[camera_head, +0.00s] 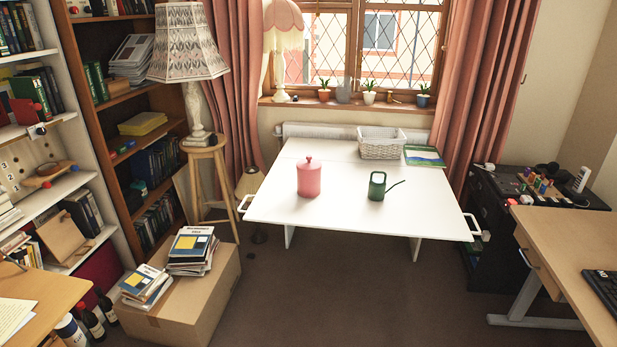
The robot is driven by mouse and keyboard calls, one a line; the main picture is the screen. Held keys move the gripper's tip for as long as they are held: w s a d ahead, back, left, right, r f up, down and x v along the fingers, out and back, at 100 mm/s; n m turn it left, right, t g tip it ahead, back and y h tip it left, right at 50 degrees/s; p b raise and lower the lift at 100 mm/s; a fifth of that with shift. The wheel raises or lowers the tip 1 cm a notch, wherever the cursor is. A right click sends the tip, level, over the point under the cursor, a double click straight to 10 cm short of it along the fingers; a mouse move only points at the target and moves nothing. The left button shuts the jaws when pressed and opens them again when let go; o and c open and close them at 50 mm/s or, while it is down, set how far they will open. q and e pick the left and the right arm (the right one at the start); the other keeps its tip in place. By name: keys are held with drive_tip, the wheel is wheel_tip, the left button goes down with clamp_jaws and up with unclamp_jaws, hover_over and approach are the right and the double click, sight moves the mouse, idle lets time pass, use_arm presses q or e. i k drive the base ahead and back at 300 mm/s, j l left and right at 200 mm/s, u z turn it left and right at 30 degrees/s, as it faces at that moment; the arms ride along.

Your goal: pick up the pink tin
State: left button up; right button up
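The pink tin (309,178) stands upright on the white table (330,211), left of the table's middle. It is a round canister with a lid and a small knob on top. Nothing touches it. Neither of my grippers shows in the head view.
A dark green watering can (377,187) stands right of the tin, its spout pointing right. A white basket (382,143) and a green book (424,156) lie at the table's back right. A cardboard box (187,299) with books stands at front left. Brown floor (330,290) before the table is clear.

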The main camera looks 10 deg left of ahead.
sight(308, 168)
drive_tip(key=i+l+u, duration=0.3)
drive_tip(key=i+l, duration=0.85)
